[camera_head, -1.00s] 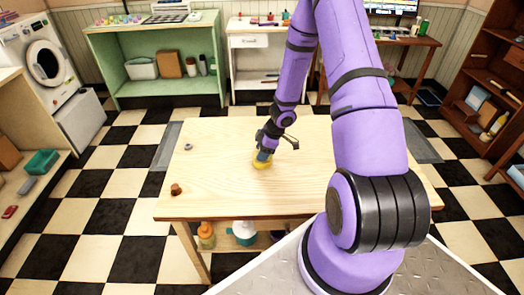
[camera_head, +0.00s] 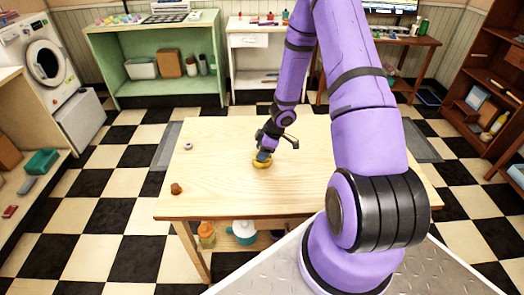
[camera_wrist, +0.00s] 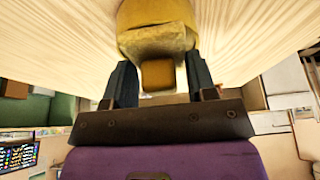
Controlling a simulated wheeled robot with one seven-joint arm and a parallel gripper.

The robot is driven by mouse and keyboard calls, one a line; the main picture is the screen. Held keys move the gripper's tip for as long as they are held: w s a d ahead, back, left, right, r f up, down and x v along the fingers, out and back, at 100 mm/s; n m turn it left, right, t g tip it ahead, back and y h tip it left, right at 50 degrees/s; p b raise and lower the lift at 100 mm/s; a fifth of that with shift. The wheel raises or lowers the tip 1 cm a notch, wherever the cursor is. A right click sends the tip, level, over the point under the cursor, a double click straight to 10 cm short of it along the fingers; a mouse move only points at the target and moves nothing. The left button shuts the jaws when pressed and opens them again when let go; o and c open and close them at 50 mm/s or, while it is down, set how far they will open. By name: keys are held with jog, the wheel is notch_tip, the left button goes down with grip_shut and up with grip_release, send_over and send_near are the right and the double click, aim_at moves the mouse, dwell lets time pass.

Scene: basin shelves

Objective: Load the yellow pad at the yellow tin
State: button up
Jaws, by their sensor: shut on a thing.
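The yellow tin (camera_head: 262,164) stands on the light wooden table, near its middle. It also shows as a round yellow shape at the top of the wrist view (camera_wrist: 152,14). My gripper (camera_head: 264,154) points down right at the tin. In the wrist view its two dark fingers (camera_wrist: 160,84) are shut on a yellow-brown block, which I take for the yellow pad (camera_wrist: 158,75). The pad is up against or just over the tin; whether they touch is hard to tell. In the head view the pad is mostly hidden by my gripper.
A small brown lump (camera_head: 176,188) lies near the table's (camera_head: 225,195) left edge, and a small grey ring (camera_head: 188,146) lies farther back. The tabletop around the tin is clear. Bottles and a teal-and-white pot (camera_head: 244,232) stand beneath the table.

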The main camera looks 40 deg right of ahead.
jog(key=shift+r, duration=3.45)
jog(key=w+a+m+t+h, duration=0.2)
jog(key=w+a+m, duration=0.3)
jog(key=a+m, duration=0.6)
jog(key=shift+w+a+r+h, duration=0.15)
jog(key=shift+w+a+h, duration=0.25)
jog(key=shift+a+h, duration=0.55)
